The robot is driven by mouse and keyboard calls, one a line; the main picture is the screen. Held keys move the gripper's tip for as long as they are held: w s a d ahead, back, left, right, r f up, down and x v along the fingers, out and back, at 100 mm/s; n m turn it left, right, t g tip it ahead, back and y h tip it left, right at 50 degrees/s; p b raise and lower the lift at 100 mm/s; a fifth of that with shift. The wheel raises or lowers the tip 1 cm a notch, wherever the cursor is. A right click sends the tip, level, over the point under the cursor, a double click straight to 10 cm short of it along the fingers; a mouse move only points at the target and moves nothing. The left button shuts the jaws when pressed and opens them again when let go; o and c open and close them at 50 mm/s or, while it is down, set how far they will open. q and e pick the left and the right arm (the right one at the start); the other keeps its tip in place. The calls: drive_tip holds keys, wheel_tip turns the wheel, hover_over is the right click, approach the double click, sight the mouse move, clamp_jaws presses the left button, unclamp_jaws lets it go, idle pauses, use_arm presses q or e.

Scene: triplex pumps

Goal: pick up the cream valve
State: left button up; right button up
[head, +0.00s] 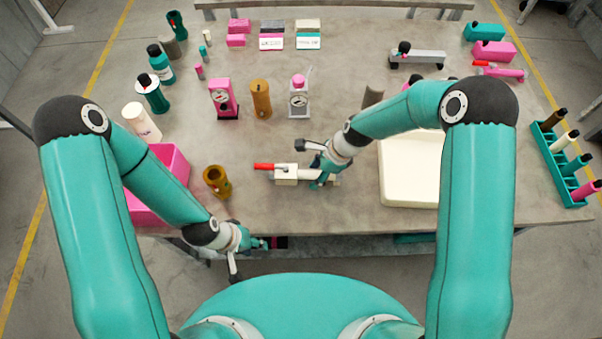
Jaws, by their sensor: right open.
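The cream valve (286,174) lies on the table near its front middle, with a red handle pointing left and a pale body running right. My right gripper (311,164) is at the right part of the valve, with its fingers apart. One finger is behind the valve and the other overlaps its right part; I cannot tell whether they touch it. My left gripper (249,257) is in front of the table's front edge, with its fingers apart and nothing visible between them.
A brown cup-like part (216,181) and a pink bin (172,162) stand left of the valve. A cream tray (397,189) lies to the right. Gauges (223,99) and a brown cylinder (261,99) stand behind. The table between is clear.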

drive_tip(key=shift+f, duration=0.25)
idle(0.5)
clamp_jaws()
